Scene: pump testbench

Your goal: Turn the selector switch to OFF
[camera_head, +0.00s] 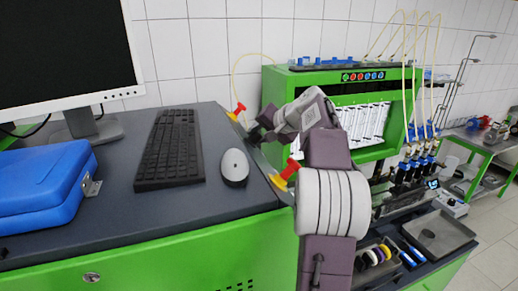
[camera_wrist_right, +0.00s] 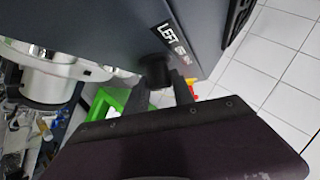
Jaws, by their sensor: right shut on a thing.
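In the right wrist view a round black knob (camera_wrist_right: 154,68), which looks like the selector switch, sticks out from a dark grey panel (camera_wrist_right: 120,30). A black label plate (camera_wrist_right: 262,36) beside it reads "LEFT"; its smaller text is too blurred to read. My right gripper (camera_wrist_right: 160,88) is shut on the knob, with a finger on each side. In the head view my right gripper (camera_head: 258,130) is at the right side of the dark desk cabinet, and the knob is hidden there. My left gripper is not in view.
Two red handles on yellow bases, one behind (camera_head: 238,111) and one in front (camera_head: 286,172), flank my right gripper. A keyboard (camera_head: 171,148), a mouse (camera_head: 235,166) and a blue case (camera_head: 45,185) lie on the desk. The green test bench (camera_head: 280,95) stands behind my right arm.

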